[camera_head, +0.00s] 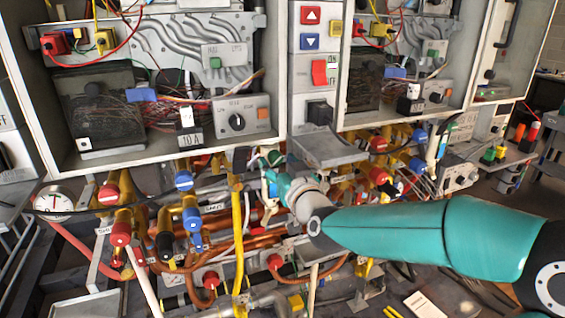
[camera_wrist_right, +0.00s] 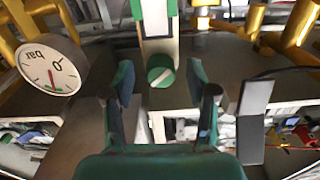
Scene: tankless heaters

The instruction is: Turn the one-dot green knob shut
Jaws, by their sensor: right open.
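A round green knob (camera_wrist_right: 161,75) with a pale diagonal bar across its face sits in the middle of the right wrist view. No dot can be made out on it, so I cannot tell its marking. My right gripper (camera_wrist_right: 160,80) is open, with one finger on each side of the knob and a visible gap on both sides. I cannot tell how deep the fingertips reach along the knob. In the head view my right gripper (camera_head: 278,187) is among the pipes under the cabinets, and the knob cannot be made out clearly there. My left gripper is out of view.
A white bar gauge (camera_wrist_right: 50,70) stands left of the gripper in the wrist view. Yellow pipes (camera_wrist_right: 295,25) are at upper right. In the head view, red-handled valves (camera_head: 121,232), blue-handled valves (camera_head: 191,216) and another gauge (camera_head: 53,202) crowd the left; a metal bracket (camera_head: 325,150) overhangs my gripper.

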